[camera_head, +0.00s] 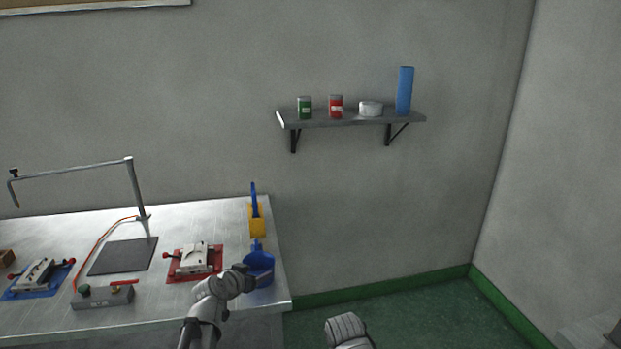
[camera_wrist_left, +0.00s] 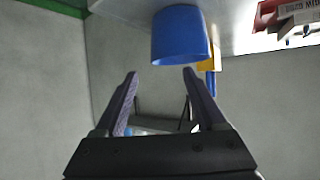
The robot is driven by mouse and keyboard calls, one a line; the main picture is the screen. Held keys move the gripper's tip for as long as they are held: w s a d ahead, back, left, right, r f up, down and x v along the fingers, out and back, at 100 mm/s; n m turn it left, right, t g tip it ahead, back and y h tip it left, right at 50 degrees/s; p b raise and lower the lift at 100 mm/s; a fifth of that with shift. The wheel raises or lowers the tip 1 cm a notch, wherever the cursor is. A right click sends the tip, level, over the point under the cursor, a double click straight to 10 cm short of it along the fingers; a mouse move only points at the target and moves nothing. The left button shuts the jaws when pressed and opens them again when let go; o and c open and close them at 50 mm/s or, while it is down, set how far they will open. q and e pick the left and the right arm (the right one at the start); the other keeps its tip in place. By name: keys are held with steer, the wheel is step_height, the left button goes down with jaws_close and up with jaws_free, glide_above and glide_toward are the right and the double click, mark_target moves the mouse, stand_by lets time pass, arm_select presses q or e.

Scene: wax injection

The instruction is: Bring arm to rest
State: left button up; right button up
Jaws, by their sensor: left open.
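My left arm comes in from the bottom of the head view, with its left gripper (camera_head: 264,277) at the front right of the metal table (camera_head: 205,225). In the left wrist view the two dark fingers of the left gripper (camera_wrist_left: 160,72) stand apart with nothing held between them. A blue cup (camera_head: 258,260) stands close by the gripper, partly hidden by it; it also shows just beyond the fingertips in the left wrist view (camera_wrist_left: 180,36). A pale rounded part of my other arm shows at the bottom of the head view; no right gripper fingers are visible.
A yellow holder (camera_head: 257,221) with a blue tool stands behind the cup. A red-based mold (camera_head: 194,262), a dark plate (camera_head: 123,256), a grey control box (camera_head: 103,297) and a blue-based mold (camera_head: 38,277) sit leftward. A wall shelf (camera_head: 352,119) holds cans. Floor right of the table is clear.

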arm_select(q)
steer(key=s+d+f+m+g+p, duration=0.1)
steer(key=s+d+f+g, duration=0.3)
steer(key=s+d, duration=0.45)
steer(key=s+d+f+g+y, duration=0.1)
steer(key=s+g, duration=0.1)
steer(key=s, duration=0.4)
steer(key=s+d+f+g+y+p, duration=0.1)
steer(key=s+d+g+y, duration=0.1)
steer(key=s, duration=0.4)
steer(key=s+d+f+g+y, duration=0.1)
steer(key=s+d+f+g, duration=0.1)
steer(key=s+g, duration=0.2)
steer(key=s, duration=0.2)
steer(key=shift+s+y+p, duration=0.3)
steer(key=shift+p, duration=0.05)
arm_select(e)
step_height(320, 180, up, 3)
steer(key=shift+f, duration=0.1)
arm_select(q)
steer(key=shift+d+f, duration=0.1)
steer(key=shift+d, duration=0.05)
steer(key=shift+c, duration=0.3)
arm_select(e)
steer(key=shift+c, duration=0.3)
